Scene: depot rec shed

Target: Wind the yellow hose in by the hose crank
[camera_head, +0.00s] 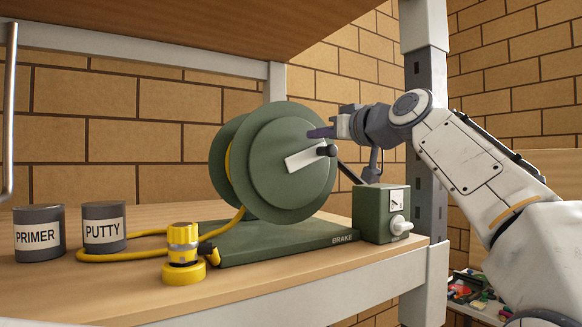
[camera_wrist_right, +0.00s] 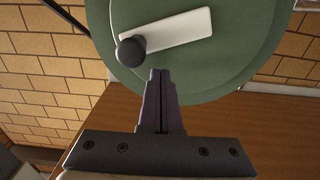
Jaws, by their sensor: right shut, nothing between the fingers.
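The green hose reel (camera_head: 275,185) stands on a green base on the shelf. Its hose crank, a white bar (camera_head: 303,159) with a black knob (camera_head: 327,150), is on the reel's front face, knob at the right end. My right gripper (camera_head: 322,132) is shut and empty, its tips just above the knob in the head view. In the right wrist view the shut fingers (camera_wrist_right: 159,76) are beside the knob (camera_wrist_right: 131,51), apparently not gripping it. The yellow hose (camera_head: 130,255) runs from the reel, lies loosely on the shelf and ends near a yellow fitting (camera_head: 184,245). My left gripper is not in view.
A PRIMER can (camera_head: 39,244) and a PUTTY can (camera_head: 104,235) stand at the left. A green box (camera_head: 380,213) with a white knob sits right of the base, marked BRAKE; a dark lever (camera_head: 351,174) rises behind it. A grey post and upper shelf bound the space.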

